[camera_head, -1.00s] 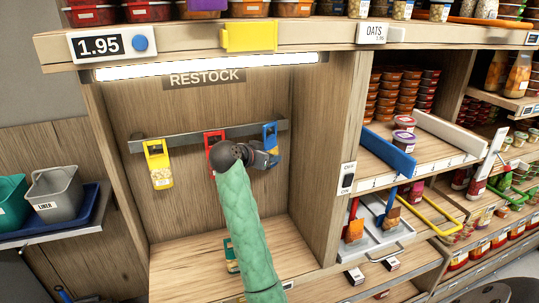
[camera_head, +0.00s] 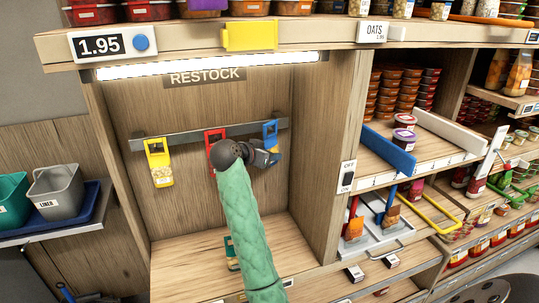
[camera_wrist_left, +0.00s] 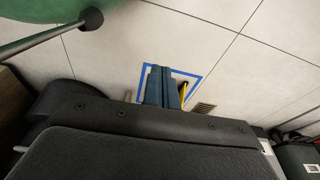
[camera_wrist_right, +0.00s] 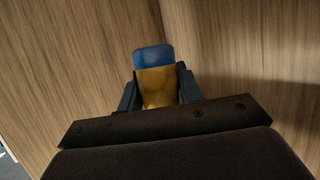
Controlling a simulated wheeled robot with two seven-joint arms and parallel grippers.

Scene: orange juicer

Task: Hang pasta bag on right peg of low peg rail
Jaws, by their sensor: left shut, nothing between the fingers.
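The pasta bag has a blue looped header (camera_head: 270,131) in the head view, at the right end of the grey peg rail (camera_head: 188,133). I cannot tell whether its loop is around the right peg. My right gripper (camera_head: 272,158) is at the bag's body, in front of the rail. In the right wrist view the amber bag body (camera_wrist_right: 157,88) fills the space between the two fingers, touching both, with the blue header above. My left gripper (camera_wrist_left: 163,88) is shut and empty over the floor in the left wrist view.
A yellow-headed bag (camera_head: 158,165) hangs at the rail's left and a red header (camera_head: 213,137) is at its middle, partly hidden by my right arm. The alcove's right side wall (camera_head: 325,150) is close beside the blue header. Grey and teal bins stand at left.

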